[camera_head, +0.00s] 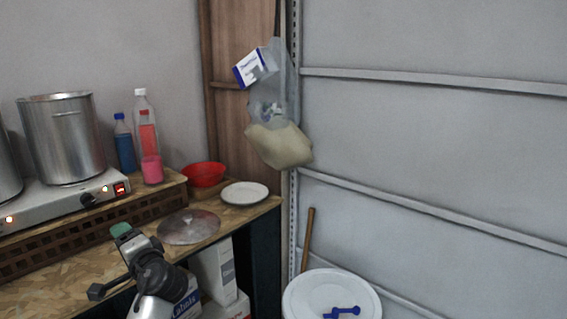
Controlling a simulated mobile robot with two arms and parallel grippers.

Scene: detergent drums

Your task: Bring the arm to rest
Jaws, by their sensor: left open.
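My left gripper (108,262) is at the lower left, in front of the wooden workbench (60,262). Its black fingers are apart, with a green patch near the upper one, and nothing shows between them. My grey and black left wrist comes up from the bottom edge. A white drum (310,298) with a lid stands on the lower right, apart from the gripper and cut off by the bottom edge. A blue object (343,312) lies on its lid. My right gripper is not in view.
A hot plate (70,205) with a steel pot (62,138), bottles (124,146), a red bowl (203,174), a white plate (245,193) and a round metal lid (188,227) are on the bench. Boxes (214,272) stand below. A bag (272,95) hangs at the corner.

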